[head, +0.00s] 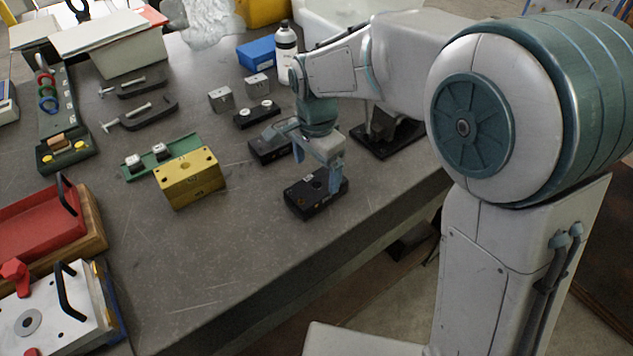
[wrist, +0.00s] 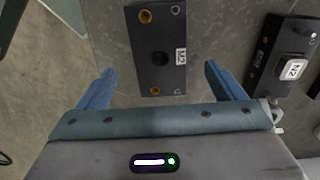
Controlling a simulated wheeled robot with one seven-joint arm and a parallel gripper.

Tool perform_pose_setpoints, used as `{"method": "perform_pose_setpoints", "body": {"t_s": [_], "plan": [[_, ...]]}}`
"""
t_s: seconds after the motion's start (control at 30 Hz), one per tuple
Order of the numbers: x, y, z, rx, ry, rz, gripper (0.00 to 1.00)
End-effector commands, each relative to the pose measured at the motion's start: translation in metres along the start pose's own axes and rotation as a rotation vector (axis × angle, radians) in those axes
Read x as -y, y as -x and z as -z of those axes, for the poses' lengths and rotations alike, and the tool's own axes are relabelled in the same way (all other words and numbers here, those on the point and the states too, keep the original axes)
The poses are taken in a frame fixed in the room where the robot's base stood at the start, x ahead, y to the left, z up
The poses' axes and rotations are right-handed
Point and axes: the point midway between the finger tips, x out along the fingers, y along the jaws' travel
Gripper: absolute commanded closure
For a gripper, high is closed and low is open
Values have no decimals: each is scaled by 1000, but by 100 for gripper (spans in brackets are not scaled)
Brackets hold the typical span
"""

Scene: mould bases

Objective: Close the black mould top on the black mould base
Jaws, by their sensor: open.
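The black mould top (head: 305,201) is a dark block lying on the bench near its front edge. In the wrist view the mould top (wrist: 152,28) shows a central hole, copper-coloured corner holes and an M2 label. My gripper (head: 317,167) is over it, pointing down; in the wrist view my gripper (wrist: 159,70) is open, with one blue finger on each side of the block's near end, apart from it. In the head view the base (head: 262,150) is behind my gripper, partly hidden.
A yellow block (head: 190,180) and a green base (head: 135,172) sit to the left. Another black base (head: 243,122) and two small grey blocks (head: 221,100) are behind. A black stand (head: 385,145) is right of my gripper.

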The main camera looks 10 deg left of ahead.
Motion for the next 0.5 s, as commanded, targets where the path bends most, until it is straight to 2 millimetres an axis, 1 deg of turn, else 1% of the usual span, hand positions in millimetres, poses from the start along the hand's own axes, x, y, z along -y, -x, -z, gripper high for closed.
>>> {"method": "perform_pose_setpoints", "body": {"t_s": [0.03, 0.1, 0.2, 0.4, 0.5], "plan": [[-1, -10, 0, 1, 0, -4, 11], [-1, -24, 0, 1, 0, -5, 11], [-1, -40, 0, 1, 0, -3, 11], [0, -60, 0, 0, 0, -1, 11], [-1, -64, 0, 0, 0, -1, 11]]}}
